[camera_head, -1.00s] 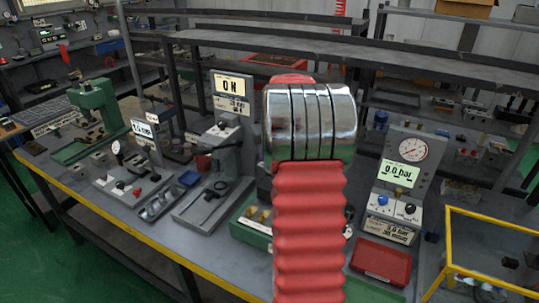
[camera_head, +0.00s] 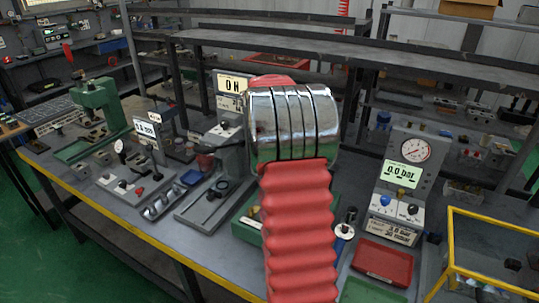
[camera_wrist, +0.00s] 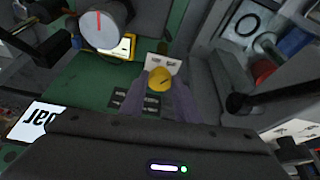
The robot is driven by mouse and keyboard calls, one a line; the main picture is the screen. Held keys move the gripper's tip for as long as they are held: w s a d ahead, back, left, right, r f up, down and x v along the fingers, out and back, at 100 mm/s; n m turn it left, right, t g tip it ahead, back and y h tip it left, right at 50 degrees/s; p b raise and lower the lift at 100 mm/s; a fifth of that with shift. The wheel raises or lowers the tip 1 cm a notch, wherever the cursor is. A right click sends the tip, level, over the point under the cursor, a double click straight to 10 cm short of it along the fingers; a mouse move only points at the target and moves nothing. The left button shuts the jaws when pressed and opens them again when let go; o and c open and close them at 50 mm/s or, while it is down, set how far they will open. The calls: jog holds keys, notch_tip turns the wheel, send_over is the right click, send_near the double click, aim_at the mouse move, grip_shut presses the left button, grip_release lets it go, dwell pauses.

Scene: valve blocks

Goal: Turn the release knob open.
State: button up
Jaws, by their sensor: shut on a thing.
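In the wrist view, a small yellow knob (camera_wrist: 158,76) with a dark line across it sits over a green block (camera_wrist: 90,82). I take it to be the release knob. The two grey fingers of my gripper (camera_wrist: 158,92) are closed on it, one on each side. A white label (camera_wrist: 162,62) shows just behind it, and dark plates with small print lie in front. In the head view, my red and chrome arm hides the gripper and the knob. Part of a green block (camera_head: 246,222) shows left of the arm.
In the wrist view, a grey dial with a red line (camera_wrist: 103,28) stands close at upper left. In the head view, a gauge stand (camera_head: 402,175) reads 0.0 bar, with a red tray (camera_head: 382,262) below. A yellow-framed box (camera_head: 492,250) stands at right.

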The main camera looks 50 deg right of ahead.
jog(key=shift+m, duration=0.4)
jog(key=o, duration=1)
jog(key=shift+o, duration=0.2)
jog(key=shift+r, duration=0.1)
jog(key=v, duration=1.3)
jog(key=shift+w+a+r, duration=0.2)
jog(key=shift+r, duration=0.05)
